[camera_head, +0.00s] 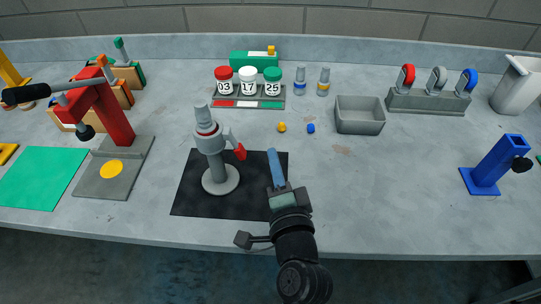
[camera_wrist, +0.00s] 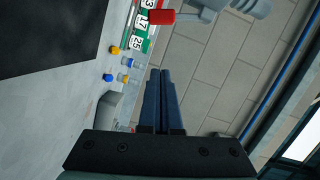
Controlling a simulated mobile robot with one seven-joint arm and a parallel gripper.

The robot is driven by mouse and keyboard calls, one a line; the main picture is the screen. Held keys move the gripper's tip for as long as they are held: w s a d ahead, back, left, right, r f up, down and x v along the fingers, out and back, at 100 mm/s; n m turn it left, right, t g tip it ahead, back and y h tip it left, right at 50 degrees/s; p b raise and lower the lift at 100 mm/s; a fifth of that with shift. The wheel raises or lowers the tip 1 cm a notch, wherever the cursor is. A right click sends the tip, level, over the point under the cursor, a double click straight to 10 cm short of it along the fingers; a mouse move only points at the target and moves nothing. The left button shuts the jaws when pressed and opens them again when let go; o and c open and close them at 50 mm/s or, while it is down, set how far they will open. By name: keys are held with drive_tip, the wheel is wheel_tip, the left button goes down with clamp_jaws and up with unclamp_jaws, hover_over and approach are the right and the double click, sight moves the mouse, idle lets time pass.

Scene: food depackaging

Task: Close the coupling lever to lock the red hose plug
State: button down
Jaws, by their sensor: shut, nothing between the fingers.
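The grey coupling (camera_head: 210,142) stands upright on a post with a round base on a black mat (camera_head: 190,204). A light grey plug (camera_head: 203,118) with a thin red band sits in its top. The lever with a red tip (camera_head: 240,152) sticks out from the coupling's right side. My gripper (camera_head: 272,153) is shut and empty, its blue fingers just right of the red tip and apart from it. In the wrist view the shut fingers (camera_wrist: 160,73) point toward the red tip (camera_wrist: 162,17), with part of the grey coupling (camera_wrist: 218,8) at the top edge.
Behind the coupling stands a rack (camera_head: 246,103) of red, white and green capped jars. A grey bin (camera_head: 359,117) and small yellow (camera_head: 282,127) and blue (camera_head: 310,128) pieces lie to the right. A red press (camera_head: 112,115) stands left. The table's front right is clear.

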drive_tip(key=s+b, duration=0.1)
drive_tip(key=s, duration=0.7)
drive_tip(key=shift+d+r+b, duration=0.2)
drive_tip(key=shift+d+b, duration=0.2)
drive_tip(key=shift+d, duration=0.05)
drive_tip(key=shift+w, duration=0.1)
drive_tip(key=shift+d, duration=0.1)
